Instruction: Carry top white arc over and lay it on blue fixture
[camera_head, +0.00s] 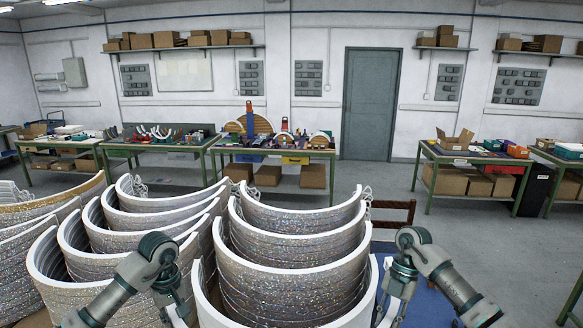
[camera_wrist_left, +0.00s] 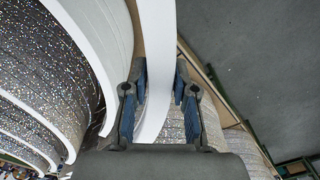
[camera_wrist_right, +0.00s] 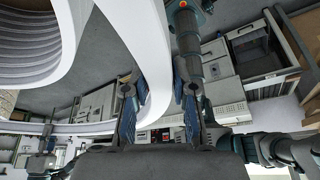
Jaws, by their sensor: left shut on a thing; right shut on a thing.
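The white arc (camera_head: 369,296) nearest me has a smooth white rim and a glittery side. Its near middle runs out of the bottom of the head view. My left gripper (camera_head: 178,316) is shut on its left end; in the left wrist view (camera_wrist_left: 158,92) the white band passes between the fingers. My right gripper (camera_head: 390,312) is shut on its right end, and the band also shows between the fingers in the right wrist view (camera_wrist_right: 155,98). A blue surface (camera_head: 432,304) shows behind my right gripper; I cannot tell whether it is the blue fixture.
Stacks of glittery white arcs stand just ahead (camera_head: 290,275) and to the left (camera_head: 130,235), close to the held arc. A gold-edged arc (camera_head: 50,205) lies far left. Open grey floor (camera_head: 510,245) lies to the right. Workbenches (camera_head: 275,150) line the back wall.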

